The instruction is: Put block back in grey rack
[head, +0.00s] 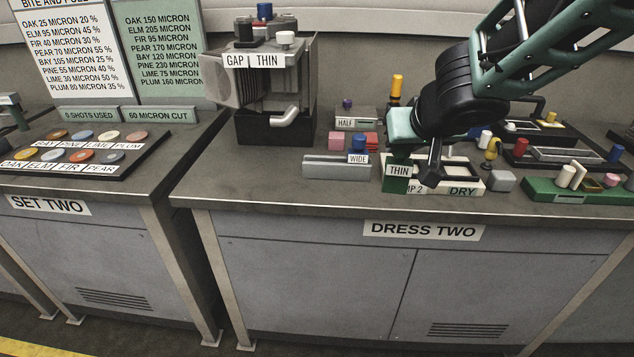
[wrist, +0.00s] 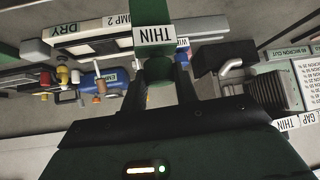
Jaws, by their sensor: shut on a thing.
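My gripper (head: 414,172) is shut on a green block with a white THIN label (head: 397,178). In the wrist view the THIN block (wrist: 156,37) is between the fingers (wrist: 160,78), label facing the camera. It is in front of the left part of a white tray marked DRY; I cannot tell whether it touches anything below. A low grey rack (head: 325,168) stands on the bench to the left of the block. A blue block labelled WIDE (head: 358,156) is at the rack's right end. The rest of the rack's top looks empty.
The white tray (head: 470,187) is behind and right of the held block. Pink blocks (head: 336,139) and a grey piece marked HALF (head: 345,122) are behind the rack. A GAP THIN machine (head: 270,125) stands left. A green tray (head: 560,193) is right. The bench's front strip is clear.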

